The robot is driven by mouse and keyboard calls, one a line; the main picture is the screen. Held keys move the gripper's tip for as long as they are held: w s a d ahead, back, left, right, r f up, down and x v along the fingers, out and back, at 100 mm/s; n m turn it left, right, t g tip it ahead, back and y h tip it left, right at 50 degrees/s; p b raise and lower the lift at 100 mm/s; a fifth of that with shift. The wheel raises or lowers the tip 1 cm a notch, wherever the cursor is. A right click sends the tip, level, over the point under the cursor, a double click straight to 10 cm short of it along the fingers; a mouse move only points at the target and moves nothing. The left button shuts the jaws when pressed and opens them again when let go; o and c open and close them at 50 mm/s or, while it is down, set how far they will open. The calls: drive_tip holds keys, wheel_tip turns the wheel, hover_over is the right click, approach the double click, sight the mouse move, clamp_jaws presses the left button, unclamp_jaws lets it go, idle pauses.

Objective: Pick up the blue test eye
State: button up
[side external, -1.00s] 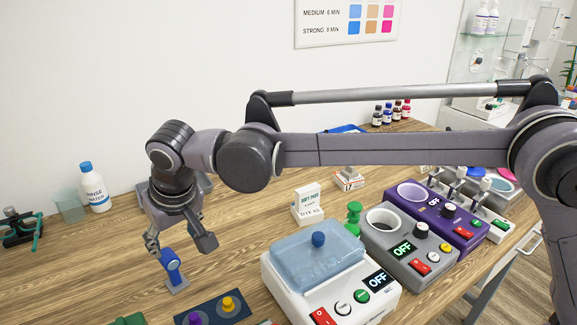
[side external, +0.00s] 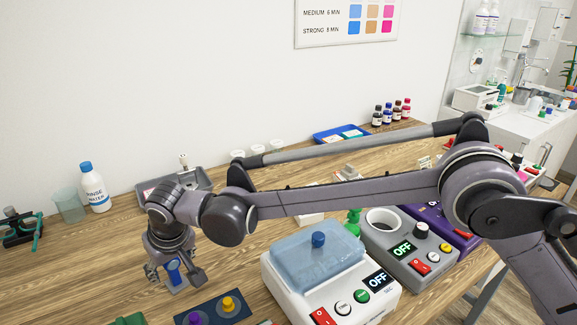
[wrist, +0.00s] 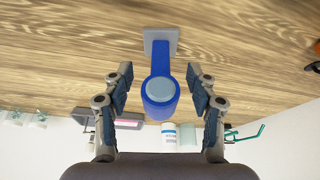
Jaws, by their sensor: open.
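The blue test eye (wrist: 159,93) is a round blue head with a pale grey-blue face on a short blue stem, standing on a grey base plate (wrist: 160,36). In the side external view the test eye (side external: 174,272) stands on the wooden table at the lower left. My gripper (wrist: 160,88) is open, with one finger on each side of the blue head and a visible gap on both sides. In the side external view my gripper (side external: 176,275) is down around the test eye, which partly shows between the fingers.
A dark mat (side external: 213,310) with purple and yellow knobbed pieces lies just in front. A white device with a blue lid (side external: 315,255) stands to the right. A rinse water bottle (side external: 95,190), a beaker (side external: 69,206) and a grey tray (side external: 202,180) are behind.

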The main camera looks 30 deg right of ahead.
drive_tip(key=shift+w+f, duration=0.1)
drive_tip(key=shift+f, duration=0.25)
drive_tip(key=shift+c, duration=0.3)
clamp_jaws()
